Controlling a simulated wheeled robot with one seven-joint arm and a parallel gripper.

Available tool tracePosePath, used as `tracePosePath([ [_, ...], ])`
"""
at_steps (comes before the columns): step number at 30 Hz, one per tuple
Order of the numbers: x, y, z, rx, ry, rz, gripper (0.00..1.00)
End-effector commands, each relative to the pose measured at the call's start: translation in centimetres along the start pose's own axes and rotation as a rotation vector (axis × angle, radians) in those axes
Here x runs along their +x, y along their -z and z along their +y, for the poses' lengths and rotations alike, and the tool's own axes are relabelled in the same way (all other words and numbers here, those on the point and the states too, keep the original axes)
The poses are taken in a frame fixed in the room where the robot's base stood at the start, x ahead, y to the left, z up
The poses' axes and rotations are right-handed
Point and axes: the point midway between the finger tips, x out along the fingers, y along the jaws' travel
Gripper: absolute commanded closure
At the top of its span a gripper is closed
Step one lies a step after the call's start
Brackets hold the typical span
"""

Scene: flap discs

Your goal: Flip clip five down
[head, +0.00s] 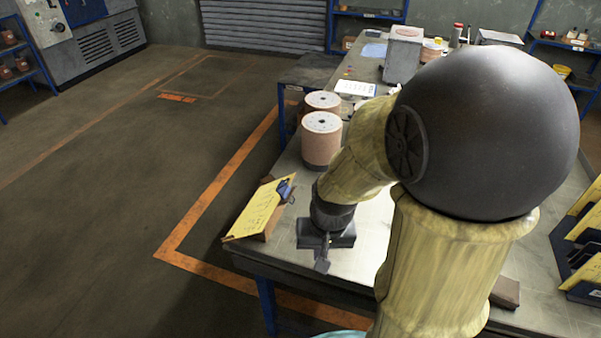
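A yellow clipboard or sheet (257,210) rests tilted on a brown support at the left edge of the table. A blue and dark clip (285,190) sits at its upper right end. I cannot read any number on it, and cannot tell whether the clip is up or down. My gripper (322,266) points downward over the table's near left corner, to the right of the clipboard and nearer the camera. It is apart from the clip. Its fingers overlap in this view, so their opening is unclear.
Two tan cylindrical stacks (321,140) stand behind the clipboard. A grey box (403,55) and small items lie farther back on the table. A blue rack with yellow cards (580,250) stands at the right. My arm hides the table's middle. The floor at left is clear.

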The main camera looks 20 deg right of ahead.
Motion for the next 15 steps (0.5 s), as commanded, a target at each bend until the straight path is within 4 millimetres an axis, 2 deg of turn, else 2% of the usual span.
tracePosePath([
  [1, -1.2, 0.4, 0.6, 0.11, 0.014, -0.044, 1.0],
  [8, -3.7, 1.7, 2.1, 0.677, 0.149, -0.279, 1.0],
  [15, -7.7, 5.4, 3.3, 1.233, 0.395, -0.526, 1.0],
])
